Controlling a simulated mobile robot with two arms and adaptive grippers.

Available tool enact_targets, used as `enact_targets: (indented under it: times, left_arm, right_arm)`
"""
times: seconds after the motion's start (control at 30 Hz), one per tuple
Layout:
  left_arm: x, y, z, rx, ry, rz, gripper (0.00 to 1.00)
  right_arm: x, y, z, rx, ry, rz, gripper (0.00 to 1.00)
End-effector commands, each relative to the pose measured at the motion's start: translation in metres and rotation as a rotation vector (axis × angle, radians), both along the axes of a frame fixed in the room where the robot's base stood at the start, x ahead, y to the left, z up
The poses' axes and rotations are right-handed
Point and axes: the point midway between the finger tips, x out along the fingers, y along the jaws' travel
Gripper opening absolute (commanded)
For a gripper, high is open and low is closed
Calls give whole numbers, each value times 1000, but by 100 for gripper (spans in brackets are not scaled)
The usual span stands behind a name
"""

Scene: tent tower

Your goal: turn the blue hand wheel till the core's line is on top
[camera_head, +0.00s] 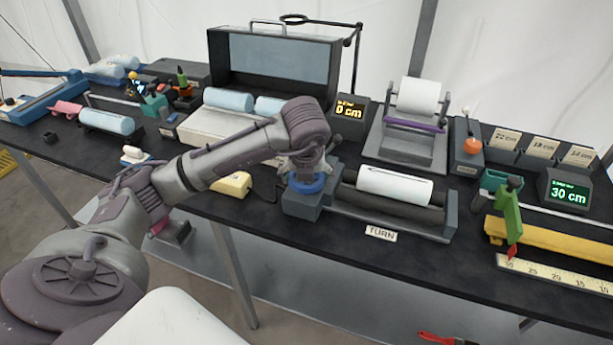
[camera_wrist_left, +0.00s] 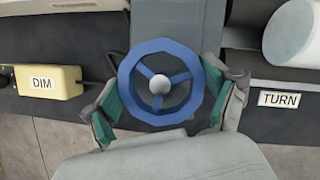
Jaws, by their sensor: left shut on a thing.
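The blue hand wheel (camera_wrist_left: 206,90) has three spokes and a pale hub. The white core (camera_head: 394,187) lies on dark rollers right of the wheel. I see no clear line on its visible side. My right gripper is not in view.
A yellow box labelled DIM (camera_wrist_left: 48,84) stands left of the wheel. A green slide gauge (camera_head: 508,213) and ruler are at the right.

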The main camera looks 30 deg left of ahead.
Motion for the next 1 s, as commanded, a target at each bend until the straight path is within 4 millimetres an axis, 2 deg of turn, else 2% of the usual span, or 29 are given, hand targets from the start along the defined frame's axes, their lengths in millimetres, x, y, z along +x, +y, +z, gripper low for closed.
enact_targets:
  times: [0.13, 0.17, 0.23, 0.57, 0.67, 0.77, 1.0]
  left_arm:
    - [1, 1, 2, 1, -5, 1, 51]
    - [1, 1, 2, 1, -5, 1, 89]
    - [1, 1, 2, 2, -5, 1, 100]
    - [0, 0, 1, 1, -2, -1, 100]
    - [-1, -1, 6, 0, -4, -2, 100]
    - [-5, -4, 19, 0, -6, -3, 100]
    - [-22, -15, 69, 0, -10, -2, 100]
  right_arm:
    - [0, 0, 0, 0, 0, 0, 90]
    - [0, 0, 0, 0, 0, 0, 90]
    - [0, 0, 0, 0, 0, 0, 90]
    - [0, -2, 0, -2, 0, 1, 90]
    - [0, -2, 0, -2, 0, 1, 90]
    - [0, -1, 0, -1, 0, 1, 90]
    - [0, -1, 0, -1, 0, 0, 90]
